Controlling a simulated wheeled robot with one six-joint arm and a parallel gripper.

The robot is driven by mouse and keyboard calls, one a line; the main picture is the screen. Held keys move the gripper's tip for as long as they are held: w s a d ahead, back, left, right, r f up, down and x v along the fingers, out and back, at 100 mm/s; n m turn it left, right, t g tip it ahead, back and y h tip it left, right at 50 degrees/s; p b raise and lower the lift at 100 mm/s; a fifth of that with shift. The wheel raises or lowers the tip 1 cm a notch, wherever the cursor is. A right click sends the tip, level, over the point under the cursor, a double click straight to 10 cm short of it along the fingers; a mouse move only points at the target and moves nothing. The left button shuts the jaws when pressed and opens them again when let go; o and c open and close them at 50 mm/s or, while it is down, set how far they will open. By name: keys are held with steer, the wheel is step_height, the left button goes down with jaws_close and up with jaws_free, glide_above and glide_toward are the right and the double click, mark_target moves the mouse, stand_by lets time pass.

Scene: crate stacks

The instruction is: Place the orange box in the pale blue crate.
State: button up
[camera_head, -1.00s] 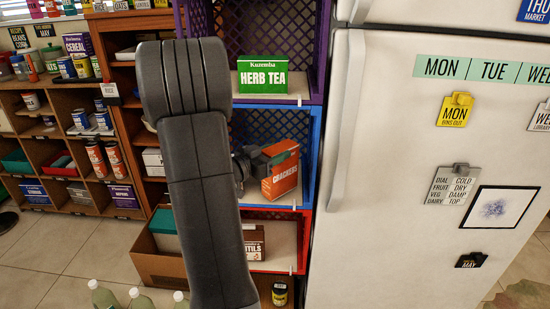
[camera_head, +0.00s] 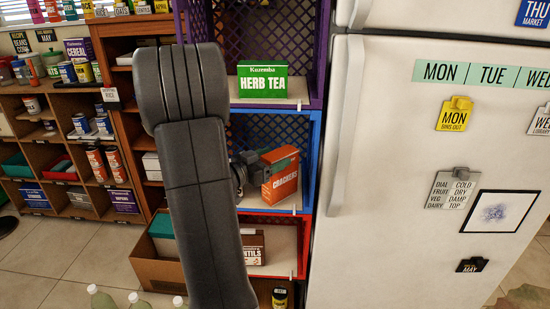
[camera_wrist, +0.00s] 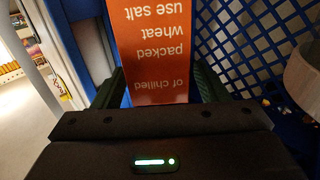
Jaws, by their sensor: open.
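The orange box (camera_head: 282,184), labelled CRACKERS, stands in the blue crate (camera_head: 315,150), the middle one of the stack. It stands near the crate's front edge. My gripper (camera_head: 281,157) reaches in from the left at the box's upper part. In the wrist view the orange box (camera_wrist: 155,50) lies between the two dark green fingers of my gripper (camera_wrist: 160,82), one on each side. The jaws are open, and contact with the box cannot be told. The blue crate's lattice wall (camera_wrist: 235,50) shows at the right. I see no clearly pale blue crate.
A purple crate above holds a green HERB TEA box (camera_head: 262,82). A red crate (camera_head: 303,245) below holds a brown-and-white box (camera_head: 252,247). A white fridge (camera_head: 400,170) stands close on the right. Bottles (camera_head: 140,300) and a cardboard box (camera_head: 155,268) are on the floor at left.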

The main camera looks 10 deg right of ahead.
steer(key=p+v, duration=0.1)
steer(key=v, duration=1)
